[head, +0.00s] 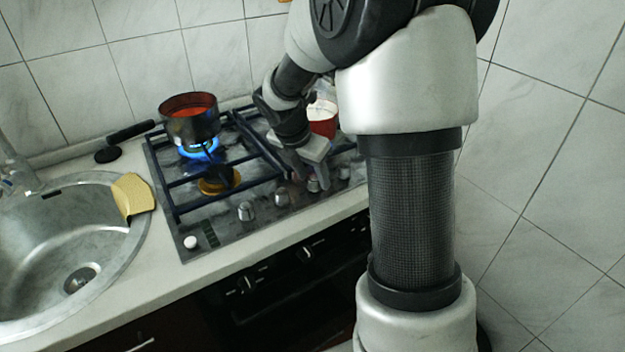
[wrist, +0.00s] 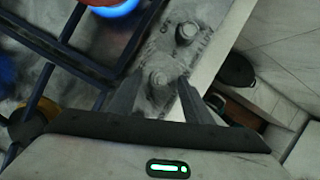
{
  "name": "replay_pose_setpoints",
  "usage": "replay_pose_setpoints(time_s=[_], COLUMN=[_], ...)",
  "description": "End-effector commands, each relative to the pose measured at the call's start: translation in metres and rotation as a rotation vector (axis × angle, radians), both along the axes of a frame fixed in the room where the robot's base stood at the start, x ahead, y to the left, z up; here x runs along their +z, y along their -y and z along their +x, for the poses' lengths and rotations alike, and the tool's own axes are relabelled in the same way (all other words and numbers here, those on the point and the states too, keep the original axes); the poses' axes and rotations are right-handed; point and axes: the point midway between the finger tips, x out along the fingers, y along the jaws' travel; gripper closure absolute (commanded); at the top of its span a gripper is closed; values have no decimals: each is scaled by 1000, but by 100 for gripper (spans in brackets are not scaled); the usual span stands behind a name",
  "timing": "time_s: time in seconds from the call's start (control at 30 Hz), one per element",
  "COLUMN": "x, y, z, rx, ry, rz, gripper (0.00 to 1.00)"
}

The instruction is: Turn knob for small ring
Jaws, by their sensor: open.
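The gas hob (head: 180,232) has a row of metal knobs along its front edge. Two knobs stand toward the left, one (head: 245,210) and another (head: 281,196). My gripper (head: 312,180) is open over the right part of the row. In the wrist view, its two fingers (wrist: 160,82) stand either side of a knob (wrist: 158,77), with no clear grip on it. Another knob (wrist: 186,32) lies beyond the fingertips, with faint markings beside it. Which knob serves the small ring cannot be told. A brass-coloured burner (head: 218,181) shows no flame.
A dark pot (head: 190,120) with red contents stands over a blue flame (head: 199,147) at the back left. A red and white pot (head: 322,117) stands behind my gripper; a blue flame (wrist: 115,8) shows in the wrist view. A sink (head: 70,240) and yellow cloth (head: 133,196) are left.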

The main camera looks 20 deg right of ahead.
Motion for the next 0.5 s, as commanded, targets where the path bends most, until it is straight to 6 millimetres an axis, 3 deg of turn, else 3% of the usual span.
replay_pose_setpoints(time_s=[0.37,0.5], x=[-7,-7], y=[3,3], z=[2,2], rx=[-1,-1], ry=[1,0], rz=[-1,0], gripper=[54,73])
